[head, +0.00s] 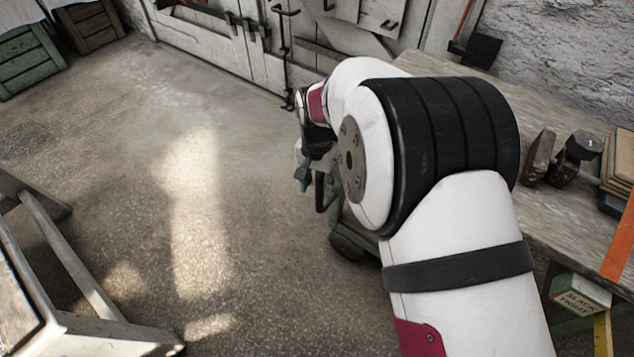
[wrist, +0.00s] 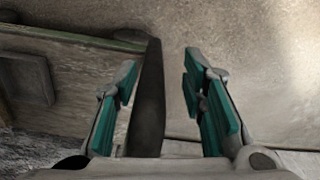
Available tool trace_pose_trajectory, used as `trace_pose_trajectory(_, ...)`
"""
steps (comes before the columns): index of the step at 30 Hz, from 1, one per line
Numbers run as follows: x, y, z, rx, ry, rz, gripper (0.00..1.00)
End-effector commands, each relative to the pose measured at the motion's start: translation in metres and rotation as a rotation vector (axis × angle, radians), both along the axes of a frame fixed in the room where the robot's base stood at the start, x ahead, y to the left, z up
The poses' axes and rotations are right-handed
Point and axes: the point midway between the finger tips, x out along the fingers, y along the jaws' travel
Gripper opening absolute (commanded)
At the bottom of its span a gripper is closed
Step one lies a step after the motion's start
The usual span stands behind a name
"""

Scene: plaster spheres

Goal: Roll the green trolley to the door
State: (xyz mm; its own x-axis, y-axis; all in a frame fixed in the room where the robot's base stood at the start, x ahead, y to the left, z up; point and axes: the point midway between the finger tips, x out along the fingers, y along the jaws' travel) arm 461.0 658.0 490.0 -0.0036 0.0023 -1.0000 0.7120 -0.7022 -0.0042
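The green trolley (head: 343,222) stands on the floor beside the bench, mostly hidden behind my arm; its dark handle (head: 321,190) sticks out on the left. My gripper (head: 303,172) is at the handle, pointing down. In the wrist view, my gripper (wrist: 172,88) is open, its teal-padded fingers apart. A dark bar, seemingly the handle (wrist: 148,95), shows between them, nearer the left finger; I cannot tell if it touches. The trolley's flat top with a greenish edge (wrist: 85,40) lies to the left. The pale plank door (head: 225,45) is at the back wall.
A wooden bench (head: 560,225) with a hammer (head: 572,155) runs along the right. A wooden frame or stool (head: 70,255) stands at the lower left. Green and brown crates (head: 30,62) sit at the upper left. The middle floor (head: 190,170) is clear.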

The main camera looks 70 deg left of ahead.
Motion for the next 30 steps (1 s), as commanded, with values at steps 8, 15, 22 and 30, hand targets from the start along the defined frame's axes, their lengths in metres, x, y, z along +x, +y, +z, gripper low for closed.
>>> trace_pose_trajectory(8,0.001,0.001,0.029,0.003,-0.001,-0.001,0.38)
trace_pose_trajectory(15,0.001,0.001,0.078,0.004,-0.001,0.0,0.38)
trace_pose_trajectory(22,0.0,0.001,0.111,0.002,0.001,0.0,0.38)
trace_pose_trajectory(30,0.0,0.0,0.12,-0.001,0.001,0.0,0.38)
